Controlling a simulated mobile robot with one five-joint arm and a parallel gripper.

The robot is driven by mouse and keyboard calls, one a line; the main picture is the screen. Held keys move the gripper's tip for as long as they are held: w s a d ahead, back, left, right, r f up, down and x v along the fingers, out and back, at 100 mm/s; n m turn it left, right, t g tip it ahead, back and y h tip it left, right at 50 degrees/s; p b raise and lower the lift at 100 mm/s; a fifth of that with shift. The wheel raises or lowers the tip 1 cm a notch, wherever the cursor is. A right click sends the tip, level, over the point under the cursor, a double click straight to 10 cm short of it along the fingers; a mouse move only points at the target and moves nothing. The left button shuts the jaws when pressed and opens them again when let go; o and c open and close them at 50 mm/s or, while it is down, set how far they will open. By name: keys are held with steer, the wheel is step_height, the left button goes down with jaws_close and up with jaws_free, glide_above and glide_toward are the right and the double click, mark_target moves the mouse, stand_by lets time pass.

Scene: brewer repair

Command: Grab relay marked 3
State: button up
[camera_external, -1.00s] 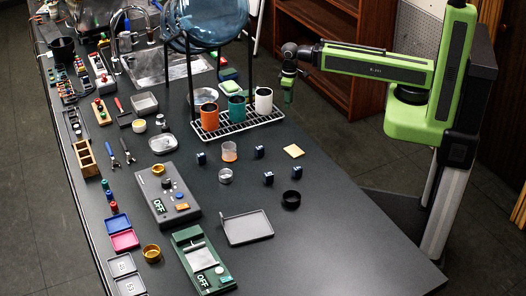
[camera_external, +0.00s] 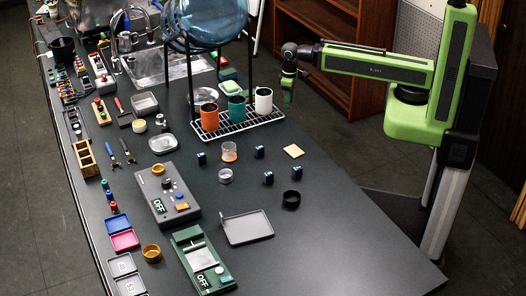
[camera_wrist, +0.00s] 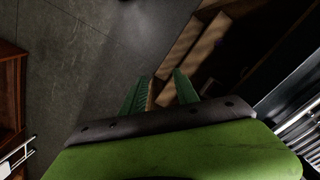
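Each has small pale marks, too small to read, so I cannot tell which is marked 3. My gripper (camera_external: 288,98) hangs pointing down past the table's right edge, beyond the blocks and apart from them. In the wrist view my gripper (camera_wrist: 160,88) shows two green fingers apart, with nothing between them. No relay shows there.
A wire rack (camera_external: 240,126) with orange, teal and white cups stands left of my gripper. The table's near right part is clear.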

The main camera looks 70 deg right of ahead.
steer(key=o, duration=0.4)
steer(key=shift+c, duration=0.2)
steer(key=shift+r, duration=0.1)
